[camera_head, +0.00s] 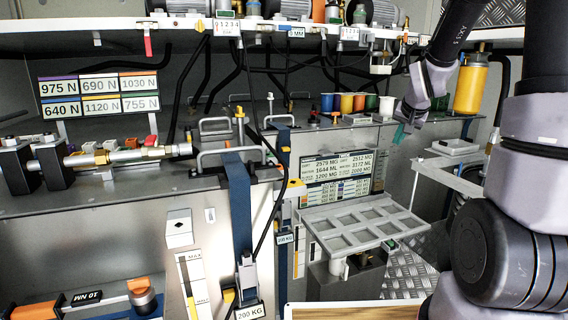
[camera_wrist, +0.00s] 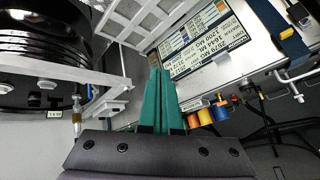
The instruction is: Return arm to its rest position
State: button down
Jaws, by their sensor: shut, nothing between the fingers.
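My gripper (camera_head: 399,133) shows in the head view at the right of centre, its teal fingertips pointing down beside the metal bench. My arm comes down from the top right above it. In the wrist view the two teal fingers (camera_wrist: 160,76) lie together, shut, with nothing seen between them. A blue strap (camera_head: 240,205) runs over the bench front to a 200 KG label (camera_head: 250,312). The strap also shows at the top right of the wrist view (camera_wrist: 270,18).
A grey tray (camera_head: 362,222) with square openings stands below and left of my gripper. A display panel (camera_head: 336,177) is behind it. Coloured cylinders (camera_head: 346,103) stand left of the gripper, and a yellow cylinder (camera_head: 470,88) stands to its right. A shelf with motors (camera_head: 290,9) runs above.

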jog(key=s+a+r+n+y, duration=0.1)
jog(key=s+a+r, duration=0.2)
jog(key=s, duration=0.6)
jog(key=s+a+r+y, duration=0.1)
jog(key=s+a+r, duration=0.2)
jog(key=s+r, duration=0.3)
jog(key=s+a+r+n, duration=0.1)
jog(key=s+a+r, duration=0.3)
jog(key=s, duration=0.8)
jog(key=shift+r+n+g+y, duration=0.15)
jog(key=shift+n+g+y, duration=0.15)
jog(key=shift+y, duration=0.1)
jog(key=shift+w+d, duration=0.1)
jog(key=shift+w, duration=0.05)
dwell(4.4)
